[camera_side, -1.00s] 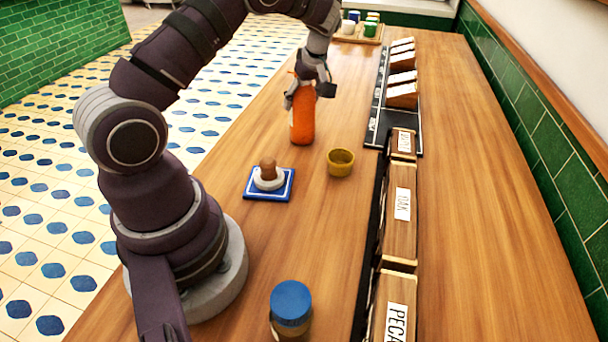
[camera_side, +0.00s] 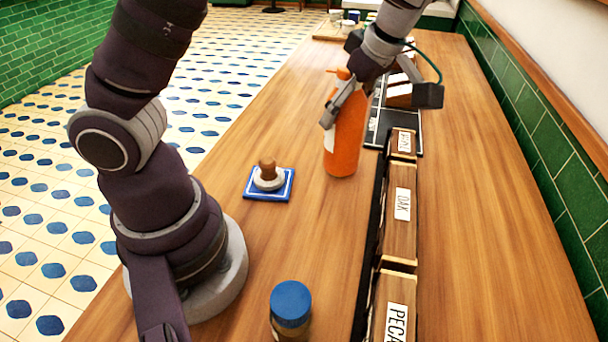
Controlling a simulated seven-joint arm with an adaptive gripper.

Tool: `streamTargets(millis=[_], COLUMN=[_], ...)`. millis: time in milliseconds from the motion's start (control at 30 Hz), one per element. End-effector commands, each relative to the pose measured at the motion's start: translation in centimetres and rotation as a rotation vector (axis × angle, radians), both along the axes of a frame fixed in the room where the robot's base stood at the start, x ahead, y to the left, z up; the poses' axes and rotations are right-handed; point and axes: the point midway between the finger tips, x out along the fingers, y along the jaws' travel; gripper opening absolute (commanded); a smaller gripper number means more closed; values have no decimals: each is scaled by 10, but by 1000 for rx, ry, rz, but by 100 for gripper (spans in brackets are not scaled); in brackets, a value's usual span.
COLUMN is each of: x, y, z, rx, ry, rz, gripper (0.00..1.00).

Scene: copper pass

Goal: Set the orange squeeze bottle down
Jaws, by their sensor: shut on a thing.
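The orange squeeze bottle (camera_side: 347,138) stands nearly upright in my gripper (camera_side: 348,98), in the middle of the wooden counter as seen from the side. My gripper is shut around its upper part. One finger shows on the bottle's left side; the other is mostly hidden. A white label shows at the bottle's left edge. The bottle's base appears over the spot of a small yellow cup, which is now hidden. I cannot tell whether the base touches the counter (camera_side: 240,262) or hangs above it.
A blue tile with a wooden-knobbed piece (camera_side: 267,176) lies left of the bottle. A blue-lidded jar (camera_side: 290,304) stands in front. Labelled wooden boxes (camera_side: 399,215) line the right. Cups on a tray (camera_side: 330,31) stand far back. Bare counter lies between tile and jar.

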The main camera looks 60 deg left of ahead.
Motion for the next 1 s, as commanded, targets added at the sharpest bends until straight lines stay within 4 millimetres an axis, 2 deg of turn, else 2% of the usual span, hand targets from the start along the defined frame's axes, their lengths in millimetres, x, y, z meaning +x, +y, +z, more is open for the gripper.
streamTargets(millis=[33,100,200,300,700,1000], x=[-15,-37,-59,-70,-73,-73], y=[-19,-38,-53,-57,-58,-59], z=[0,-1,-2,-5,-79,-83], rx=[-3,-2,-2,3,2,-1], ry=[1,1,-1,-1,3,-1], rz=[4,28,52,62,68,68], gripper=[19,19,19,19,19,19])
